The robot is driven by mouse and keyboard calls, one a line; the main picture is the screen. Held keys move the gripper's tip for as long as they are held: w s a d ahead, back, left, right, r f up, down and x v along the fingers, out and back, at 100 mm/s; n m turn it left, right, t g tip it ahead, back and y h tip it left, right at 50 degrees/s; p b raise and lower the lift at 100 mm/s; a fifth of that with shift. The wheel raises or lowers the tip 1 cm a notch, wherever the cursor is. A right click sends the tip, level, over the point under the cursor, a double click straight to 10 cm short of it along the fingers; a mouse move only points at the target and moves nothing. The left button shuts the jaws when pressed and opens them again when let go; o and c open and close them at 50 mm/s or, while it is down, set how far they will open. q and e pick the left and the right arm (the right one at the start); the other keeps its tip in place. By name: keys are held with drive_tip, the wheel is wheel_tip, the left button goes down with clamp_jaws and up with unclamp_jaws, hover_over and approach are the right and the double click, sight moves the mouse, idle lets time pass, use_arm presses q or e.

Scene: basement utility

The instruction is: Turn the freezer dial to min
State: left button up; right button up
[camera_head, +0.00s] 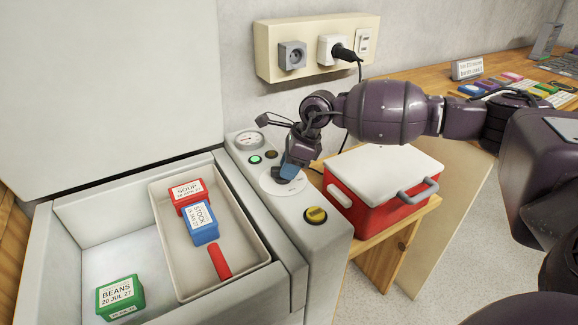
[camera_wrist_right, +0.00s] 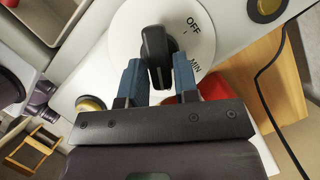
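The freezer dial is a white disc (camera_head: 283,181) with a black knob (camera_wrist_right: 155,52), set on the grey control strip beside the freezer's open compartment. In the right wrist view the disc shows the words OFF and MIN to the right of the knob. My right gripper (camera_head: 290,172) is at the dial. I cannot tell which mark the knob points to; the gripper covers much of the dial in the head view. My left gripper is not in view.
A gauge (camera_head: 249,140), a green button (camera_head: 255,159) and a yellow-and-black knob (camera_head: 316,215) share the strip. A red cooler (camera_head: 381,195) stands close on the right. The open freezer holds a bin (camera_head: 240,255) and labelled boxes. Wall sockets (camera_head: 310,50) with a black cord are behind.

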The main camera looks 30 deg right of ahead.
clamp_jaws()
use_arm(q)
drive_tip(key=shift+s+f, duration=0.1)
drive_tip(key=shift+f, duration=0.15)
